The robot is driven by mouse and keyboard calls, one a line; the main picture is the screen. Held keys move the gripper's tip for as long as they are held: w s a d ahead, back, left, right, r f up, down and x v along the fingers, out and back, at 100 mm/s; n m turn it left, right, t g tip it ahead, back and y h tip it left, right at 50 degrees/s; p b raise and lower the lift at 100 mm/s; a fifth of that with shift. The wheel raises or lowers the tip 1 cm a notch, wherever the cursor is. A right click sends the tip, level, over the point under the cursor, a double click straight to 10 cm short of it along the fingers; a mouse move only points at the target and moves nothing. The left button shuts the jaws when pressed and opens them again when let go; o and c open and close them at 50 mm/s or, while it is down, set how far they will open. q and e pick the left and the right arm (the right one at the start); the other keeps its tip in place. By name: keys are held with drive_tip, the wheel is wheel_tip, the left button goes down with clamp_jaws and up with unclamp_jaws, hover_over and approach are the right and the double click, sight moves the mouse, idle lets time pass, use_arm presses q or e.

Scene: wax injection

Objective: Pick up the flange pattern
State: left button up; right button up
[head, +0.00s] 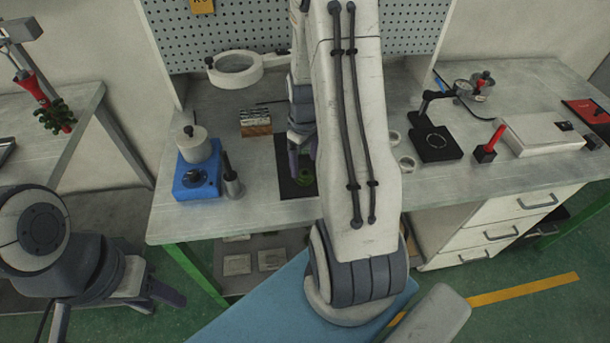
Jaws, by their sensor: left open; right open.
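A small round green piece, which looks like the flange pattern (305,180), lies on a dark mat (290,189) at the front of the bench. Its right side is partly covered by my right arm, and its full shape is too small to make out. My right gripper (302,163) points down just above and behind the green piece, open, with its fingers near it. Whether they touch it I cannot tell. My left gripper (160,302) is open and empty at the lower left, low in front of the bench.
Left of the mat stand a blue wax pot (199,180), a dark upright tool (231,182) and a wooden block (256,124). To the right are a black gauge stand (434,140) and a white box (540,134).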

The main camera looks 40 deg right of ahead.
sight(305, 172)
wheel_tip(305, 172, down, 3)
drive_tip(key=shift+s+f, duration=0.1)
drive_tip(key=shift+f, duration=0.1)
drive_tip(key=shift+c, duration=0.3)
clamp_jaws()
drive_tip(key=shift+r, duration=0.1)
